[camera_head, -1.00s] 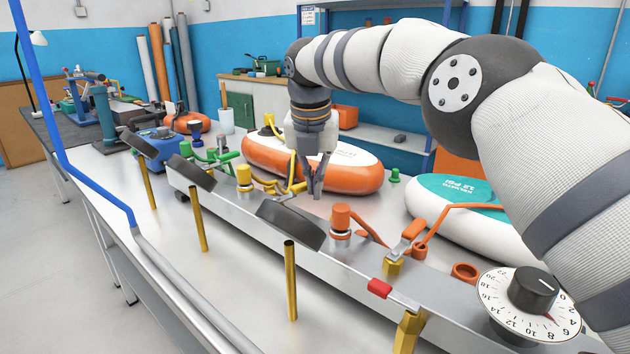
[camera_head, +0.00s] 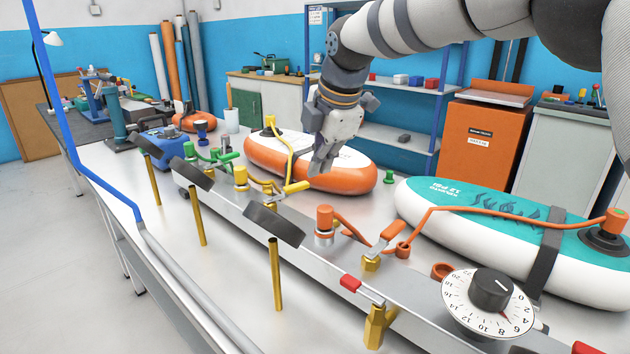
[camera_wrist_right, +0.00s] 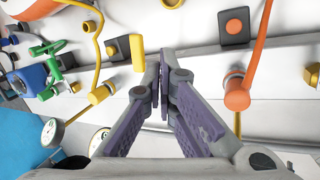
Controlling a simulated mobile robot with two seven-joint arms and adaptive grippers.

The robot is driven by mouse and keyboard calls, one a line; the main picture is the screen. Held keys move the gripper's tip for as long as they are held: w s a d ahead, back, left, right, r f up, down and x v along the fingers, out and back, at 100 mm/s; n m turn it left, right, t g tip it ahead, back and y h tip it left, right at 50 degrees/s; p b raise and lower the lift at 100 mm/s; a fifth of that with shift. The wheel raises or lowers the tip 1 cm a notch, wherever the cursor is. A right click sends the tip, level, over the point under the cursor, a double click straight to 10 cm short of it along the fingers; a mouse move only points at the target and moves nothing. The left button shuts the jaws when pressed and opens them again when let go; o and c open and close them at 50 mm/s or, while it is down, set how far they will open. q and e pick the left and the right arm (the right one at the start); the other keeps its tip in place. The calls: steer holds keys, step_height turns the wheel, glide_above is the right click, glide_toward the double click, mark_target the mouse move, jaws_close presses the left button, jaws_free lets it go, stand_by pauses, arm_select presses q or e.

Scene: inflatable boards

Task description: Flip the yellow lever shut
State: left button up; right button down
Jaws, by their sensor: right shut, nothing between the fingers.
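My right gripper (camera_head: 318,172) is shut and empty, tilted in front of the orange-and-white board. Its fingers (camera_wrist_right: 164,80) are close together in the right wrist view, with a small apparent gap to the lever. I cannot tell whether they touch. My left gripper is not in view.
A yellow valve (camera_head: 240,177) and an orange valve (camera_head: 324,222) stand on the rail (camera_head: 235,207). An orange lever (camera_head: 391,230) and a pressure dial (camera_head: 489,302) lie to the right. The orange-and-white board (camera_head: 350,181) is close behind my gripper.

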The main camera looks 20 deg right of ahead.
mark_target(287, 192)
steer(key=s+d+m+t+y+p, duration=0.15)
steer(key=s+m+t, duration=0.3)
steer(key=m, duration=1.25)
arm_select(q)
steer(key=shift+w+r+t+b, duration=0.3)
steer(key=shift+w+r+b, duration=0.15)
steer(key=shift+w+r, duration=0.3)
arm_select(e)
steer(key=x, duration=1)
steer(key=shift+a+f+y, duration=0.3)
steer(key=shift+f+y, duration=0.05)
steer(key=shift+f, duration=0.3)
steer(key=shift+s, duration=0.15)
